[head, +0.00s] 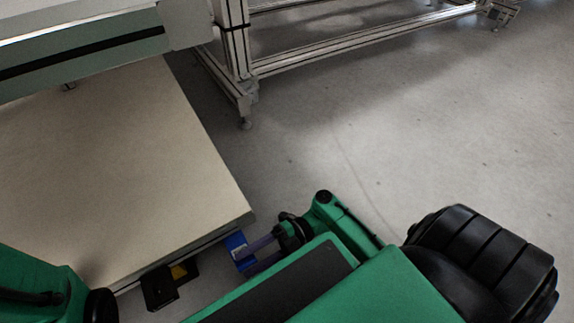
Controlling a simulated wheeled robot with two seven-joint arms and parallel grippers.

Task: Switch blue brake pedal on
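The blue brake pedal (237,247) is a small blue block low by the near right corner of the pale platform, beside its edge. Part of it is hidden by my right gripper. My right gripper (256,255) comes in from the right, with two purplish fingers pointing left at the pedal. A dark gap shows between the fingers, and nothing is seen held. The fingertips are at or very close to the pedal; I cannot tell whether they touch. My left arm shows only at the lower left corner, and its gripper is out of frame.
The large pale platform (110,170) fills the left. A metal frame (238,60) stands behind. Grey floor (430,120) is clear at the right.

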